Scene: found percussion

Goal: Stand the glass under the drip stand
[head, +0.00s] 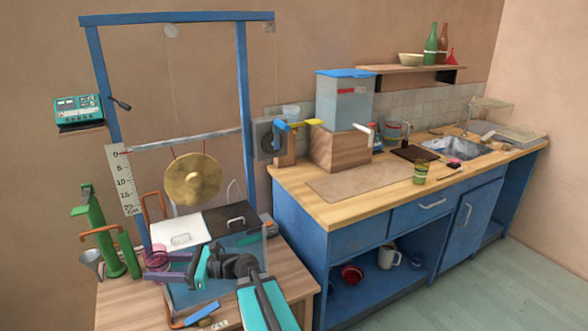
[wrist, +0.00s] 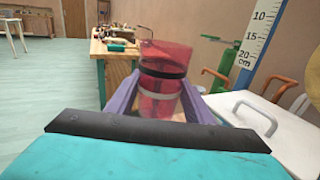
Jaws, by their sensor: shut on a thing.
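My gripper (head: 150,269) is at the lower left, over the low wooden table, with its purple fingers around a pinkish-red translucent glass (head: 157,257). The wrist view shows my gripper (wrist: 158,100) shut on the glass (wrist: 165,62), which has a dark band and a pale band and looks roughly upright. I cannot tell whether its base touches anything. On the counter, a wooden stand (head: 285,145) with a blue and yellow top may be the drip stand.
The wooden counter (head: 440,182) holds a green cup (head: 420,173) and a sink (head: 455,148). A blue frame (head: 247,110) with a hanging gong (head: 193,180) rises behind the low table. Green metal pieces (head: 100,230) and a funnel (head: 90,262) stand left of my gripper. The floor at right is clear.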

